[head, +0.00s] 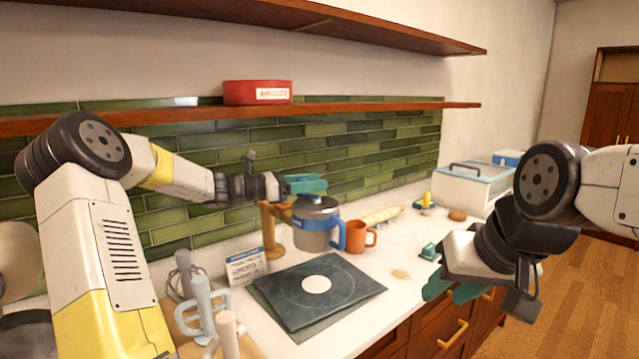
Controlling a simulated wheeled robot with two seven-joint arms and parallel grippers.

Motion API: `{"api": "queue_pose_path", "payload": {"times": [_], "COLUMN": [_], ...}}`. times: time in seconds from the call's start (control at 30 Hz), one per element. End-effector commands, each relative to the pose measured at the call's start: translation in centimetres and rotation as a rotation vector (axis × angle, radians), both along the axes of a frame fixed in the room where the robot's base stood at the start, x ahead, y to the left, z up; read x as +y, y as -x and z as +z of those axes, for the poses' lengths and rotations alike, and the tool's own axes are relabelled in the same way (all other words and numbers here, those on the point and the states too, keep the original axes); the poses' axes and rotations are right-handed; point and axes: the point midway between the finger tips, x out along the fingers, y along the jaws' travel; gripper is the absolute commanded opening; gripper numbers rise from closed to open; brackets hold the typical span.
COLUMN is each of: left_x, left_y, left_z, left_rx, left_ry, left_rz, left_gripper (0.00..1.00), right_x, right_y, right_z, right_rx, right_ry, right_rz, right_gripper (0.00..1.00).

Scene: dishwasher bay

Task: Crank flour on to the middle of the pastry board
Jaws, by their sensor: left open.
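The dark pastry board (352,292) lies on the counter with a white disc (316,284) at its middle and a thin ring around it. A grey canister with a blue band and blue handle (316,224), which looks like the flour sifter, stands behind the board. My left gripper (306,186) is open, its teal fingers at the canister's top; I cannot tell whether they touch it. Any crank there is hidden or too small to make out. My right gripper (455,291) hangs off the counter's front edge at the right, away from the board; its finger gap is unclear.
An orange mug (360,236) stands right beside the canister, and a wooden stand (272,232) at its left. A printed card (246,266) and pale utensils (203,308) are left of the board. A shelf (400,106) runs above.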

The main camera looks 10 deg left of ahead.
Motion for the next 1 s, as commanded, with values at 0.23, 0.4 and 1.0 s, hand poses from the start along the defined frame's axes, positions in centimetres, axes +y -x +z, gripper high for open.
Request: {"api": "queue_pose_path", "payload": {"times": [0.23, 0.4, 1.0], "left_x": [-0.05, -0.04, -0.45], "left_y": [-0.03, -0.03, -0.30], "left_z": [0.01, 0.00, 0.00], "left_rx": [0.000, 0.000, -0.003], "left_ry": [0.000, -0.001, 0.000], "left_rz": [0.000, 0.000, -0.127], "left_gripper": [0.45, 0.12, 0.00], "right_x": [0.00, 0.00, 0.00], "right_y": [0.00, 0.00, 0.00], "right_z": [0.00, 0.00, 0.00], "right_rx": [0.000, 0.000, 0.000], "right_ry": [0.000, 0.000, 0.000], "right_rz": [0.000, 0.000, 0.000], "right_gripper": [0.36, 0.36, 0.36]}}
